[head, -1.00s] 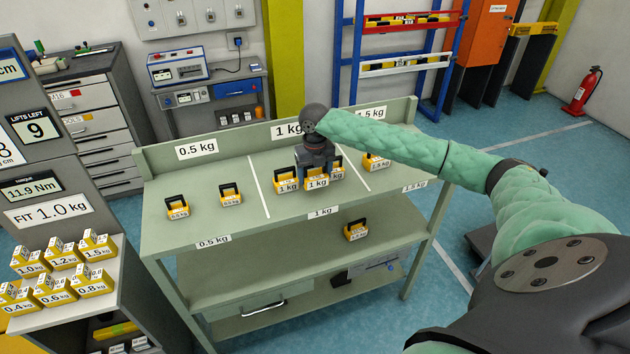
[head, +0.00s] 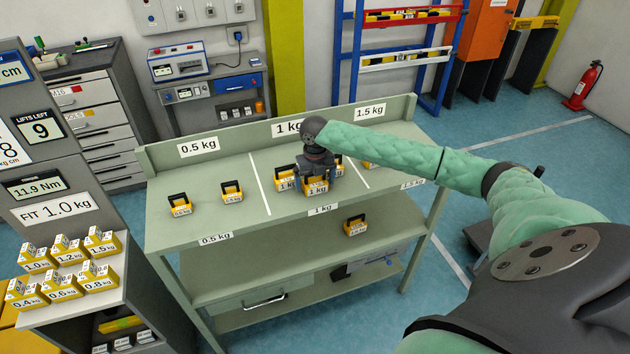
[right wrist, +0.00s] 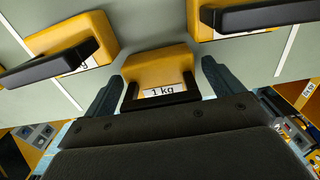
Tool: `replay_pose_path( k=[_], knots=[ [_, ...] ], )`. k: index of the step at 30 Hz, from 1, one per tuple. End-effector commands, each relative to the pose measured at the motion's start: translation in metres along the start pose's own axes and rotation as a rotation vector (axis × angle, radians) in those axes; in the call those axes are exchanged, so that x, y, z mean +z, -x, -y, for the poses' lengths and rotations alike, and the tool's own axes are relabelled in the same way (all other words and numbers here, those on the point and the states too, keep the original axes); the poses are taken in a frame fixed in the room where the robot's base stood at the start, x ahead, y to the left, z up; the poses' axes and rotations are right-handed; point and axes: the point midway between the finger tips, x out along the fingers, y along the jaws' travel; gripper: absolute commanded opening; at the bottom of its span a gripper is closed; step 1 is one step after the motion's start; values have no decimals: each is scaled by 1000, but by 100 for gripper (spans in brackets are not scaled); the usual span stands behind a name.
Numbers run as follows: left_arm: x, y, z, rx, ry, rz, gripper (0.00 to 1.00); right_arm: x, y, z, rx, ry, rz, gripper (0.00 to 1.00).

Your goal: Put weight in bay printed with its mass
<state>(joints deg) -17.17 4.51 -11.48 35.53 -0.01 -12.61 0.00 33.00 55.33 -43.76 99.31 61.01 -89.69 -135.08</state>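My right gripper (head: 317,176) is over the 1 kg bay in the middle of the green bench top (head: 247,211). Its fingers stand apart on either side of a yellow 1 kg weight (head: 315,187) with a black handle. In the right wrist view this weight (right wrist: 160,70) lies between the fingers (right wrist: 160,80), with narrow gaps beside it. Another 1 kg weight (head: 286,180) is close on its left; a third (right wrist: 245,22) is on its right. Two weights (head: 180,205) (head: 232,192) stand in the 0.5 kg bay. My left gripper is out of view.
A weight (head: 355,226) sits on the lower shelf. A weight (head: 369,164) in the 1.5 kg bay is mostly behind my arm. At left, a stand holds several yellow blocks (head: 102,242) under a "FIT 1.0 kg" sign (head: 57,209). White lines divide the bays.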

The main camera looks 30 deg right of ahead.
Motion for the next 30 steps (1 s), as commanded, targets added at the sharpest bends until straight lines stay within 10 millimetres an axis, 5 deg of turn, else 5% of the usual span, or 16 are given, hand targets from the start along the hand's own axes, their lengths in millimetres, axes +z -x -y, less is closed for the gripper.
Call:
replay_pose_path(
  k=[11, 19, 30],
  knots=[
    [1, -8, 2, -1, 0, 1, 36, 0, 8, 0, 0, 0, 2, 93],
    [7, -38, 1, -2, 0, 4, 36, 1, 51, 0, 0, 1, 5, 93],
    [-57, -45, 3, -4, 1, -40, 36, 1, 107, 0, 0, 0, 2, 93]
  ],
)
